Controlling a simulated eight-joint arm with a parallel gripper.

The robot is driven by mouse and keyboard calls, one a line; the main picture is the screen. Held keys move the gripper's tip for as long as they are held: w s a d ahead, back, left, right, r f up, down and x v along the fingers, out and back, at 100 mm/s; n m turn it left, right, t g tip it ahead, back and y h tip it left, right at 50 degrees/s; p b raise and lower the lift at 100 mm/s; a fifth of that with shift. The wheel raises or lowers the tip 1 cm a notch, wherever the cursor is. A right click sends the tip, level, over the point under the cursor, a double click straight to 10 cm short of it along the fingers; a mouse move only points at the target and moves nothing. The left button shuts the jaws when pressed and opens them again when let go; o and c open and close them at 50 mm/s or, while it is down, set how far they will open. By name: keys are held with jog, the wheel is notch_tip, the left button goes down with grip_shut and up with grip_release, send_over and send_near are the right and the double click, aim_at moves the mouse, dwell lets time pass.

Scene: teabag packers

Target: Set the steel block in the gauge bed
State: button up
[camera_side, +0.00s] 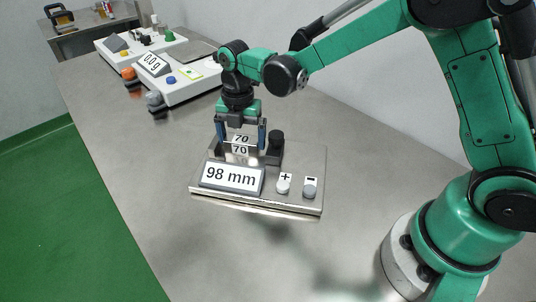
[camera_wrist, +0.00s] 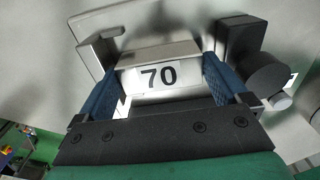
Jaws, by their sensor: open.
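The steel block (camera_side: 241,151), marked 70 on its top and front, sits at the back of the gauge's steel plate. The gauge (camera_side: 308,205) shows 98 mm on its display (camera_side: 232,177). My gripper (camera_side: 241,146) is open and low over the block, with a blue finger on each side of it. In the wrist view the block (camera_wrist: 160,92) lies between the fingertips of my gripper (camera_wrist: 160,78). I cannot tell whether the fingers touch it. The bed's surface under the block is hidden.
A dark post with a round knob (camera_side: 276,143) stands just right of the block; it also shows in the wrist view (camera_wrist: 268,75). A grey bracket (camera_wrist: 100,40) stands on the other side. A scale reading 0.0 g (camera_side: 180,90) is farther back. The table front is clear.

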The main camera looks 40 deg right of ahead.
aim_at(242, 138)
notch_tip(242, 138, up, 11)
jog(key=s+d+m+t, duration=0.3)
jog(key=s+m, duration=0.3)
jog(key=m, duration=0.6)
jog(key=s+d+m+t, duration=0.3)
jog(key=s+m, duration=0.3)
jog(key=m, duration=0.7)
jog(key=shift+f+t, duration=0.3)
jog(key=shift+t, duration=0.3)
